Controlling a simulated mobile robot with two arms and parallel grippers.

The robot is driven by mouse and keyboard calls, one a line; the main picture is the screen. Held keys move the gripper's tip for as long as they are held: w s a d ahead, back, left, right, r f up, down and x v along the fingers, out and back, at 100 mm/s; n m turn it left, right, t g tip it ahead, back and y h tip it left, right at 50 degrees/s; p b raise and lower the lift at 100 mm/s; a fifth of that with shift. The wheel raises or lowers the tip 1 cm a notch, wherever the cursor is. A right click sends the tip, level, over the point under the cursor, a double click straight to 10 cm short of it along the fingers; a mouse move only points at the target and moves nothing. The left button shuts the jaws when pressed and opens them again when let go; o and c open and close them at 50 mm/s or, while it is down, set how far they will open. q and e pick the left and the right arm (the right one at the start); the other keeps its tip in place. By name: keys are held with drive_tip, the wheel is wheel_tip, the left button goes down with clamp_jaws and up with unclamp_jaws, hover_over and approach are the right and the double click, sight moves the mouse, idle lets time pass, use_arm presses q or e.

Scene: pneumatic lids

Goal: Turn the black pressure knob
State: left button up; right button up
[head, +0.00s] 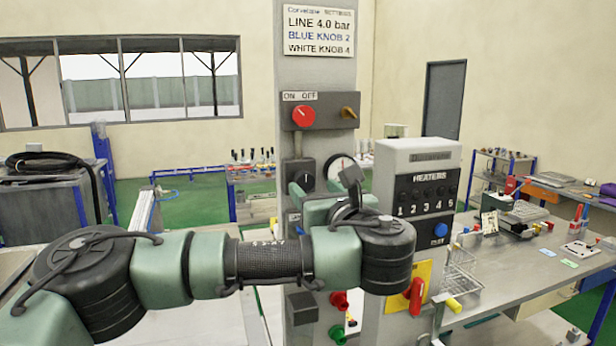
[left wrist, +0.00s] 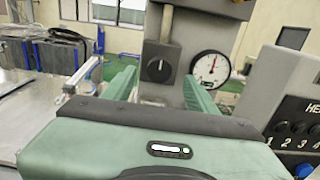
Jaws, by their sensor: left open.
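The black pressure knob (head: 307,180) is on a dark square block on the grey column, with a white pointer mark standing about upright. In the left wrist view the knob (left wrist: 158,67) appears between and beyond my two green fingers. My left gripper (left wrist: 160,88) is open and empty, with a gap visible between its fingers and the knob. In the head view my left gripper (head: 318,203) is just below the knob, its fingers partly hidden by my own wrist. A round white gauge (head: 341,167) with a red needle is right of the knob; it also shows in the wrist view (left wrist: 209,69). My right gripper is not in view.
A red ON/OFF switch (head: 304,116) is above the knob. A sign (head: 319,31) reads LINE 4.0 bar, BLUE KNOB 2, WHITE KNOB 4. A grey heater box (head: 417,160) stands close on the right. Red valve handles (head: 338,301) are lower down.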

sight(304, 183)
use_arm(q)
drive_tip(key=p+x, duration=0.2)
drive_tip(key=x, duration=0.2)
drive_tip(key=shift+a+r, duration=0.15)
drive_tip(key=shift+w+a, duration=0.1)
drive_tip(key=shift+w, duration=0.4)
drive_tip(key=shift+f, duration=0.2)
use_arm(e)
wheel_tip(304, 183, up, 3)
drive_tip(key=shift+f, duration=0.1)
use_arm(q)
drive_tip(key=shift+c, duration=0.4)
